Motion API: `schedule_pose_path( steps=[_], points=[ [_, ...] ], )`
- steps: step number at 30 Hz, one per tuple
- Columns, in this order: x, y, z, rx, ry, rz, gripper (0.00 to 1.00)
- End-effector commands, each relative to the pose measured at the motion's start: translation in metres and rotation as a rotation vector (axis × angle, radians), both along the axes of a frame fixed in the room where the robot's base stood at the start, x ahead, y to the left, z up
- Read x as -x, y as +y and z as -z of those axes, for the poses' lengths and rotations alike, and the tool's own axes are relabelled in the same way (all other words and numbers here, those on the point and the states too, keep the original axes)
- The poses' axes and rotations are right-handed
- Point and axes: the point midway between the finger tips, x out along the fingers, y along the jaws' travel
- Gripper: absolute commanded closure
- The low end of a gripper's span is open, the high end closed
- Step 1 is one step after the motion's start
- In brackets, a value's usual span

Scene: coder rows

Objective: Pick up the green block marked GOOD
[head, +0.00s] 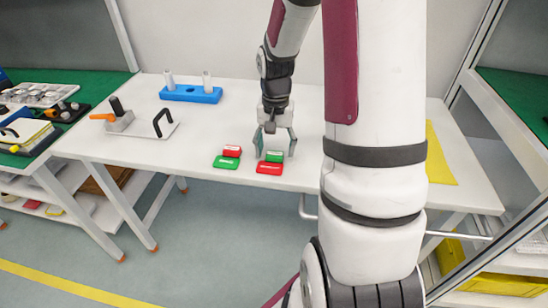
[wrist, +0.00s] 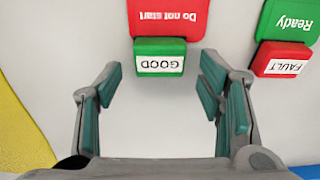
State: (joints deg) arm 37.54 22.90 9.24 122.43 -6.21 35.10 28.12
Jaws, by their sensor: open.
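The green block marked GOOD (wrist: 160,57) sits at the edge of a red plate marked "Do not start" (wrist: 180,17) in the wrist view. In the head view the green block (head: 274,156) rests on or against the red plate (head: 269,169) near the table's front edge. My gripper (head: 276,146) is above and around that spot, pointing down. In the wrist view my gripper (wrist: 160,78) is open, one finger to each side of the green block, with clear gaps and nothing held.
A red FAULT block (wrist: 282,60) with a green Ready plate (wrist: 291,20) stands close to the right finger. On the white table (head: 200,125) are a blue holder (head: 191,95), a grey fixture with a black handle (head: 140,122) and a yellow sheet (head: 440,155).

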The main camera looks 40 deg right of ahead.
Motion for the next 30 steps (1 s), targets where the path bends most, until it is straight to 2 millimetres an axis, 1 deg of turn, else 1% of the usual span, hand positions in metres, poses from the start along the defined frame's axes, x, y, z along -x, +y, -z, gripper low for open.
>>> schedule_pose_path(
  steps=[1,3,9,14,15,16,26,30],
  points=[
    [0.0002,0.0001,0.0042,-0.002,0.001,0.0,0.38],
    [0.0001,0.0,0.006,-0.001,0.001,0.0,0.38],
    [0.0001,0.0,0.0056,0.0,0.0,0.0,0.38],
    [0.0001,0.0,0.0055,0.0,0.0,0.0,0.75],
    [0.0001,0.0,0.0055,0.0,0.0,0.0,0.84],
    [0.0001,0.0,0.0055,0.0,0.0,0.0,0.86],
    [0.0001,0.0,0.0045,0.0,0.0,0.0,0.86],
    [-0.0001,0.0,-0.0022,0.002,-0.001,-0.001,0.86]
  ],
)
